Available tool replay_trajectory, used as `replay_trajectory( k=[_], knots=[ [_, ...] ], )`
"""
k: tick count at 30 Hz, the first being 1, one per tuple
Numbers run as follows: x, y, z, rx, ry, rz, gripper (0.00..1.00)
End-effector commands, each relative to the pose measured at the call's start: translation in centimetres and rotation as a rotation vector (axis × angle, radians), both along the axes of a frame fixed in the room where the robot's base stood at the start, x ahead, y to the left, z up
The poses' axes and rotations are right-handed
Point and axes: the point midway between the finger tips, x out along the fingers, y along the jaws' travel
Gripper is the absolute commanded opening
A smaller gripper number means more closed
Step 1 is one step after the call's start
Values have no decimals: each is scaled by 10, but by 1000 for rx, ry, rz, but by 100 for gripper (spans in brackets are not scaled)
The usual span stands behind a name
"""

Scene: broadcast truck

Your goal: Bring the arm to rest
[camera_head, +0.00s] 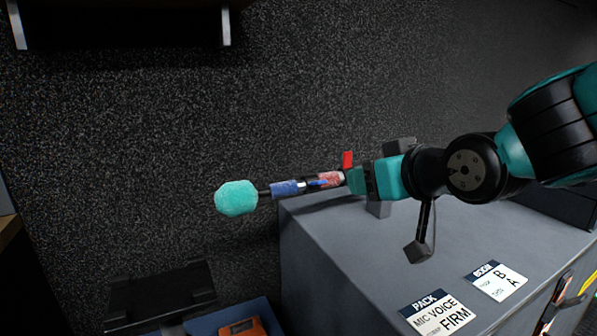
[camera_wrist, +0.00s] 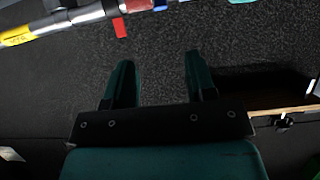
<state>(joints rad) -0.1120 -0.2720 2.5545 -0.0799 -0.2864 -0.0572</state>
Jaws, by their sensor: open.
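My gripper (camera_head: 355,181) reaches in from the right over a grey case top, pointing left. In the wrist view its two teal fingers (camera_wrist: 160,80) stand apart with nothing between them. A long microphone with a teal foam head (camera_head: 237,198), a blue band and a red tag extends left from the gripper in the head view; the gripper hides its right part. In the wrist view a banded shaft (camera_wrist: 88,14) with yellow, grey and red parts crosses the top, beyond the fingertips. What supports it is hidden.
The grey case (camera_head: 335,262) carries a white "MIC VOICE FIRM" card (camera_head: 438,316) and a second card (camera_head: 499,282). A black stand (camera_head: 160,293) and an orange item (camera_head: 243,327) are low at the left. A shelf (camera_head: 120,45) hangs above. The dark wall's middle is clear.

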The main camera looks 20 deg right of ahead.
Motion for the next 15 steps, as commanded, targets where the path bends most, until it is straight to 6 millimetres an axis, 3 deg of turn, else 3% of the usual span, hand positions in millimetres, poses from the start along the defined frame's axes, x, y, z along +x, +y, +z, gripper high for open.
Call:
replay_trajectory(
  k=[4, 7, 12, 15],
  knots=[
    [-6, 9, -8, 8, 58, 30, 51],
    [-25, 28, -26, 16, 193, 100, 51],
    [-85, 67, -61, 0, 528, 287, 51],
    [-123, 79, -73, -36, 700, 391, 51]
  ],
)
